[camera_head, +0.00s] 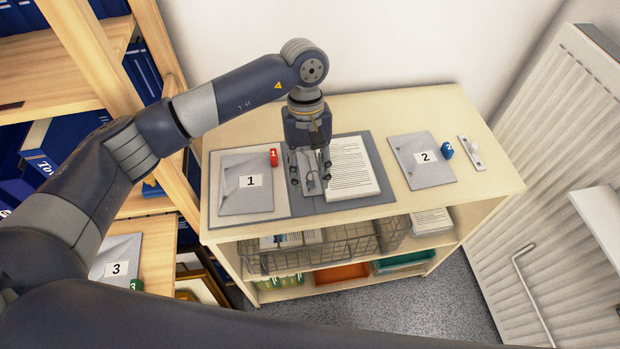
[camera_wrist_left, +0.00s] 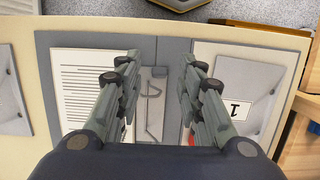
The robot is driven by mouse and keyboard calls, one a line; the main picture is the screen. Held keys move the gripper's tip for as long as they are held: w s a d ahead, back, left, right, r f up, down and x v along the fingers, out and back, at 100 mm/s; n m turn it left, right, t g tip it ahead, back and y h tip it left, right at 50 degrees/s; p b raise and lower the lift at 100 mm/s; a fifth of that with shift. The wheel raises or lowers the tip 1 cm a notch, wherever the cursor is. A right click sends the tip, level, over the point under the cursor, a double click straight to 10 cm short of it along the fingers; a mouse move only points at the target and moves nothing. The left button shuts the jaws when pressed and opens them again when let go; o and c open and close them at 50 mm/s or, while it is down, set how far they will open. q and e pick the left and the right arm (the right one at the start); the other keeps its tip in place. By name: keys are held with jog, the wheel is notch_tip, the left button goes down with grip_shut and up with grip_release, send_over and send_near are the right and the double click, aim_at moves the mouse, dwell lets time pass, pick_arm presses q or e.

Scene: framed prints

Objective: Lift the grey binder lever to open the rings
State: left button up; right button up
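The grey binder (camera_head: 302,206) lies open on top of the low cabinet. A stack of printed pages (camera_head: 351,170) is on its right side and a grey sheet marked 1 (camera_head: 247,184) is on its left. My left gripper (camera_head: 310,182) points down over the binder's middle, with its fingers apart and nothing held. In the left wrist view, the metal ring mechanism with its thin lever (camera_wrist_left: 152,88) shows between the two fingers (camera_wrist_left: 158,66). I cannot tell whether the fingers touch it, nor whether the rings are closed. My right gripper is not in view.
A grey folder marked 2 (camera_head: 422,160), a blue tag (camera_head: 447,150) and a small white plate (camera_head: 471,152) lie on the right of the cabinet top (camera_head: 375,112). A wire basket (camera_head: 330,247) is below. A wooden shelf stands left and a radiator (camera_head: 560,170) right.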

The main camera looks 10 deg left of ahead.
pick_arm(q)
jog(key=v, duration=0.9)
jog(key=shift+r, duration=0.3)
jog(key=shift+w, duration=0.15)
